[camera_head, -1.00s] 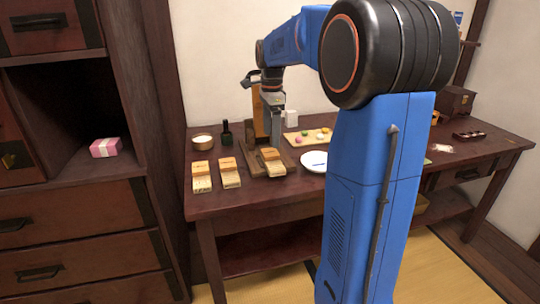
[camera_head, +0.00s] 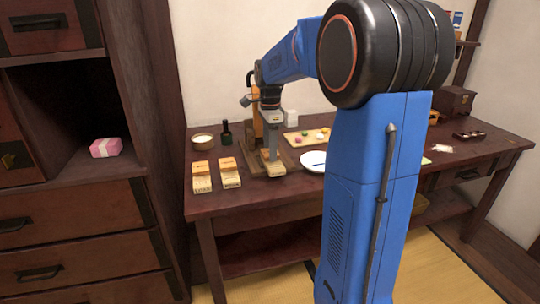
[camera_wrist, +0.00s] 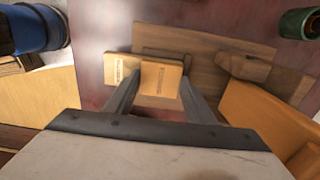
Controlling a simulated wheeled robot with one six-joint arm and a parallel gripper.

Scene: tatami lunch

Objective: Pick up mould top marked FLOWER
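Three wooden moulds stand near the table's left front in the head view: a left one (camera_head: 201,178), a middle one (camera_head: 229,172) and a right one (camera_head: 273,172). My gripper (camera_head: 271,156) points down onto the right one and hides much of it. In the wrist view a light wooden mould top (camera_wrist: 160,79) with a small mark lies between the two fingers of my gripper (camera_wrist: 161,82). A paler marked wooden piece (camera_wrist: 118,76) shows beside it. The marks are too small to read. I cannot tell whether the fingers press on the top.
A brown wooden press base (camera_wrist: 205,45) lies close to the fingers, with an orange wooden part (camera_wrist: 265,115) at right. A dark green bottle (camera_head: 226,133), a bowl (camera_head: 203,142), a white plate (camera_head: 312,162) and a sweets board (camera_head: 300,138) stand around.

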